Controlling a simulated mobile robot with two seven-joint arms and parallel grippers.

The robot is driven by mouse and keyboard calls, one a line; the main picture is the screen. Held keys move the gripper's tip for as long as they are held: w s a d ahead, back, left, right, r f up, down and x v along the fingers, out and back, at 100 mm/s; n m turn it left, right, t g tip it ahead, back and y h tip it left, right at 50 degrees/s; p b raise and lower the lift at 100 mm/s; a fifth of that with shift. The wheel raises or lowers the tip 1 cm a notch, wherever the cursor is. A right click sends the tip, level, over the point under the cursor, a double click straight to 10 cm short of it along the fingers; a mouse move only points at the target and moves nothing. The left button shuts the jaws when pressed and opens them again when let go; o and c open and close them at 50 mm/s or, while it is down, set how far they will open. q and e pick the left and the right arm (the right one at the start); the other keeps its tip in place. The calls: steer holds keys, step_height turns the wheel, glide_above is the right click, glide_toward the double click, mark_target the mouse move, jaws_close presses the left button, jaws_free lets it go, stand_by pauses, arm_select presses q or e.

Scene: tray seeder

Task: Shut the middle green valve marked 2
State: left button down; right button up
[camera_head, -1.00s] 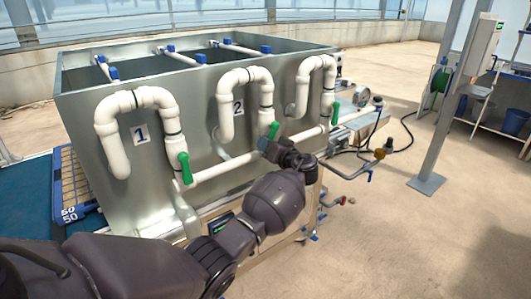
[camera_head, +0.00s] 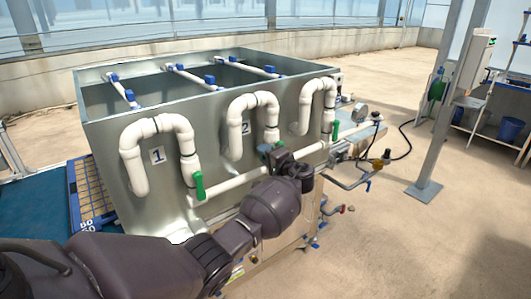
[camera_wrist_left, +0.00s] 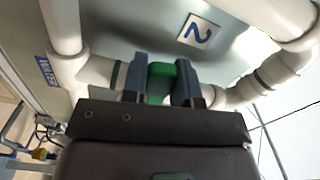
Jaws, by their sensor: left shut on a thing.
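The middle green valve handle (camera_head: 281,144) sits on the pipe below the white U-bend (camera_head: 254,101), beside the label 2 (camera_head: 245,128). In the head view my gripper and wrist hide most of it. My left gripper (camera_head: 273,153) is at this handle. In the left wrist view the green handle (camera_wrist_left: 160,84) lies between the two dark fingers (camera_wrist_left: 163,72), which are shut on it. The label 2 (camera_wrist_left: 198,34) shows just beyond the fingers. The handle's exact angle is hard to tell. My right gripper is not in view.
The green handle by label 1 (camera_head: 198,187) and the right-hand green handle (camera_head: 335,130) hang upright on either side. A horizontal white pipe (camera_head: 235,183) runs below the valves along the metal tank (camera_head: 95,108). A grey post (camera_head: 449,110) stands right.

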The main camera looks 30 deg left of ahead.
arm_select(q)
steer(key=shift+r+m+p, duration=0.6)
steer(key=shift+m+p, duration=0.1)
steer(key=shift+m, duration=0.4)
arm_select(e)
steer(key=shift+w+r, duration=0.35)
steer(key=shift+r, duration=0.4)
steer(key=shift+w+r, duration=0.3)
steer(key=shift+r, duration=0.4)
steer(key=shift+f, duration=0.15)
arm_select(q)
steer(key=c, duration=0.9)
jaws_free()
steer(key=shift+c, duration=0.2)
steer(key=shift+o, duration=0.3)
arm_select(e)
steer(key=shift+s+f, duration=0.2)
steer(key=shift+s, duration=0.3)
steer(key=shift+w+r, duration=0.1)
